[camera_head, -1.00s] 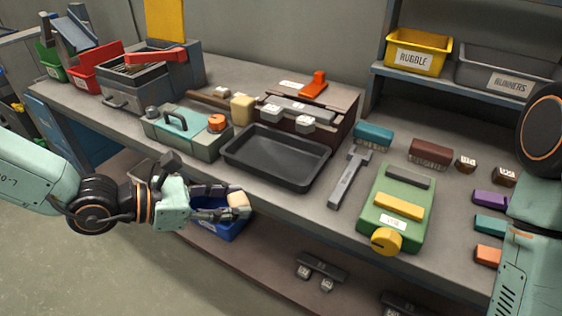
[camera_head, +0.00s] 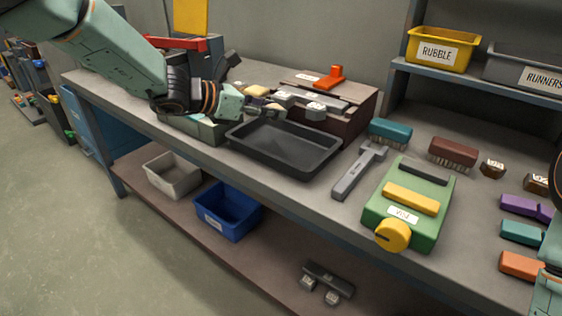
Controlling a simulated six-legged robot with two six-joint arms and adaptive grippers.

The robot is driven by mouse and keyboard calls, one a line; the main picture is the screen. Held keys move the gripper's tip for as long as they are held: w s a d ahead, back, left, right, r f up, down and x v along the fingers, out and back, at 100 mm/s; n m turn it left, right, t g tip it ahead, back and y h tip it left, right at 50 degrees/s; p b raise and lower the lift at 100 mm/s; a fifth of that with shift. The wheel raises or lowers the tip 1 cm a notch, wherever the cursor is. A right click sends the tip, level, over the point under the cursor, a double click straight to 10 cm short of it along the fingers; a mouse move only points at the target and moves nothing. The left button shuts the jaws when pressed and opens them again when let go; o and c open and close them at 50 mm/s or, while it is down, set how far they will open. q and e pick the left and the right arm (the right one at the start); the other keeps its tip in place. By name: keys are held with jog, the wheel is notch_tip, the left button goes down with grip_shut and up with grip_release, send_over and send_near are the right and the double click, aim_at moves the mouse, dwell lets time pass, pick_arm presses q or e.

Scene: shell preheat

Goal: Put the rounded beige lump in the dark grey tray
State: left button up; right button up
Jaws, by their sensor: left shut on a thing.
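The dark grey tray (camera_head: 287,150) lies on the workbench near its front edge, and its visible floor is empty. My left gripper (camera_head: 266,111) reaches in from the left and is shut on the rounded beige lump (camera_head: 277,109). The fingers hide part of the lump. My right gripper is out of view; only parts of my right arm show at the right edge.
A dark block rack (camera_head: 345,120) stands behind the tray. A grey hammer (camera_head: 358,170) and a green device with a yellow knob (camera_head: 410,205) lie to the right. Blue (camera_head: 228,211) and grey (camera_head: 172,176) bins stand on the lower shelf.

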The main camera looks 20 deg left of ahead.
pick_arm(q)
jog(key=shift+w+d+r, duration=0.15)
jog(key=shift+w+d, duration=0.15)
jog(key=shift+d, duration=0.2)
jog(key=shift+w+d+r, duration=0.1)
jog(key=shift+w+d, duration=0.2)
jog(key=shift+d, duration=0.2)
jog(key=shift+d+f+b, duration=0.2)
jog(key=shift+f+b, duration=0.35)
jog(key=shift+f, duration=0.15)
jog(key=b, duration=0.1)
send_over(278, 150)
jog(key=f, duration=0.4)
jog(key=shift+a, duration=0.3)
jog(key=shift+d+f, duration=0.35)
jog(key=shift+f, duration=0.1)
notch_tip(278, 150, down, 3)
jog(key=shift+s+a+f+b, duration=0.1)
jog(key=shift+s+b, duration=0.05)
jog(key=shift+b, duration=0.7)
jog(key=shift+a, duration=0.1)
jog(key=shift+d, duration=0.2)
jog(key=o, duration=0.9)
jog(key=shift+f, duration=0.15)
jog(key=shift+c, duration=0.2)
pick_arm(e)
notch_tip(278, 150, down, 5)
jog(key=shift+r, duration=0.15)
